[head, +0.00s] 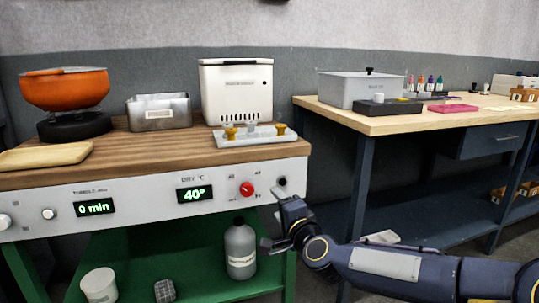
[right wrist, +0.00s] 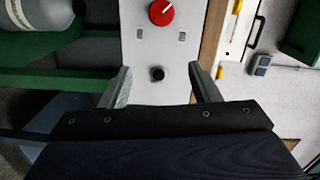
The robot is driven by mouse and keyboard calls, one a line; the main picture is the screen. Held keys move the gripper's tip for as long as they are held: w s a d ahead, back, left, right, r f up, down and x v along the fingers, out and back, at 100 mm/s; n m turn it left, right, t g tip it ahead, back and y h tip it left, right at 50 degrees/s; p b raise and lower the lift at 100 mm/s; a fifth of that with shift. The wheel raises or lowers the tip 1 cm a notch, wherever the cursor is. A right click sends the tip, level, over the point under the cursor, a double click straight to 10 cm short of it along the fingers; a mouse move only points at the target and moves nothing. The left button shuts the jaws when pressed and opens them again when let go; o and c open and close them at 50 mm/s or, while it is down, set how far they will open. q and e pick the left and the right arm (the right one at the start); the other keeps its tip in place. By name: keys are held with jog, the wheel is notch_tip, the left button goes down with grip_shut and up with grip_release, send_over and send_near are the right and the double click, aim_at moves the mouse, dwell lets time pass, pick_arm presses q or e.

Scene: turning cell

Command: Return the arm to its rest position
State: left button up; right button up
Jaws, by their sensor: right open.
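My right arm comes in from the lower right in the head view, and my right gripper (head: 273,228) hangs in front of the bench's right front corner. In the right wrist view its two fingers (right wrist: 160,75) stand apart with nothing held between them. They face the light grey control panel (right wrist: 150,35), where a small black knob (right wrist: 157,73) shows in the gap. Contact with the panel does not show. My left arm and gripper are not in view.
The panel has a red knob (head: 247,188) and a display reading 40° (head: 194,194). A grey bottle (head: 240,250) stands on the green shelf below. A white box (head: 236,88) and an orange pot (head: 65,88) are on top. A second workbench (head: 450,118) stands right.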

jog(key=s+d+f+n+g+h, duration=0.1)
jog(key=s+d+f+n+g, duration=0.35)
jog(key=s, duration=0.85)
jog(key=s+d+f+n+g+h, duration=0.1)
jog(key=s+d+f+n+g, duration=0.15)
jog(key=s+d+f, duration=0.75)
jog(key=s+d+n+g+h, duration=0.1)
jog(key=s+d+n+g, duration=0.25)
jog(key=s, duration=1.15)
notch_tip(320, 180, up, 38)
jog(key=p, duration=3.8)
jog(key=shift+s, duration=0.35)
